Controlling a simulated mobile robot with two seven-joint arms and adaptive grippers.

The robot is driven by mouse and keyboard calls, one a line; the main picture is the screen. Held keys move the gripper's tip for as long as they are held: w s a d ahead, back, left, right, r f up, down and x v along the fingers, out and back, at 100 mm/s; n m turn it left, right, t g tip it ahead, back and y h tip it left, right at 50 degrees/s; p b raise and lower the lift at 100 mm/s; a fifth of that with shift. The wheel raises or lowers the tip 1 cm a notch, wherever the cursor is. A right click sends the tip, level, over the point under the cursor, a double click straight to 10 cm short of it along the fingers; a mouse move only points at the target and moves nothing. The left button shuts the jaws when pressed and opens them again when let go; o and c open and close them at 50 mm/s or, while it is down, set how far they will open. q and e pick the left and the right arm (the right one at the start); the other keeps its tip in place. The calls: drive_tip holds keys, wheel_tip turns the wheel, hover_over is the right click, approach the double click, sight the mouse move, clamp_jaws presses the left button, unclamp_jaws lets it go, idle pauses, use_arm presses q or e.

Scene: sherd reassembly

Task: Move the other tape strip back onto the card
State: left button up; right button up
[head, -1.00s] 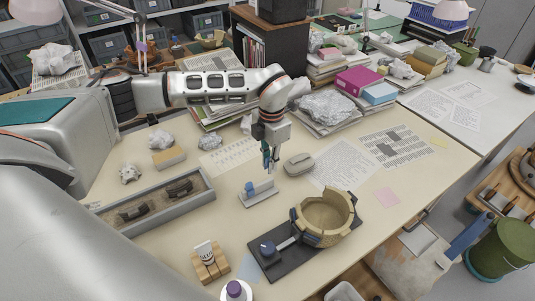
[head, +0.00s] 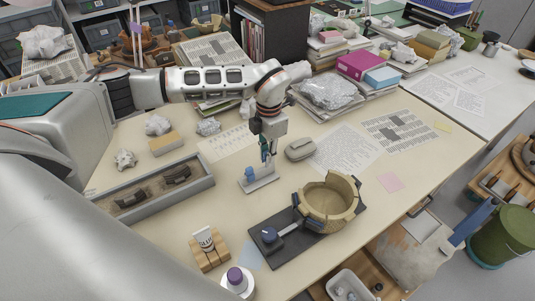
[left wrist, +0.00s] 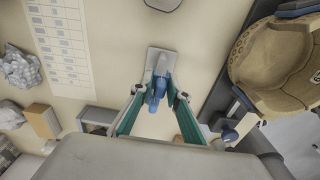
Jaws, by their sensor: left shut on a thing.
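My left gripper (head: 265,157) points down just above a small pale card or plate (head: 270,184) on the table. A blue piece (head: 249,173) stands on the plate's left part. In the left wrist view, blue material (left wrist: 157,90) shows between the fingertips of my left gripper (left wrist: 161,93), in line with the pale plate (left wrist: 154,52). The gripper is shut on a small blue piece, apparently a tape strip. I cannot tell whether that piece touches the plate. My right gripper is not in view.
Right of the plate, a partly rebuilt tan bowl (head: 325,207) sits on a dark board with a blue-knobbed clamp (head: 269,235). A grey tray (head: 187,205) with dark sherds lies left. A glue tube (head: 204,238) stands in front. A grey oval case (head: 300,149) lies behind right.

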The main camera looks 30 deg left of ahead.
use_arm(q)
drive_tip(key=shift+f+p, duration=0.3)
drive_tip(key=shift+p, duration=0.3)
idle(0.8)
drive_tip(key=shift+f+b, duration=0.35)
drive_tip(key=shift+f, duration=1.15)
idle(1.9)
idle(0.4)
drive_tip(key=o, duration=0.7)
drive_tip(key=shift+o, duration=0.2)
wheel_tip(320, 180, up, 12)
drive_tip(key=shift+w+r, duration=0.1)
drive_tip(key=shift+w, duration=0.05)
drive_tip(key=shift+d, duration=0.1)
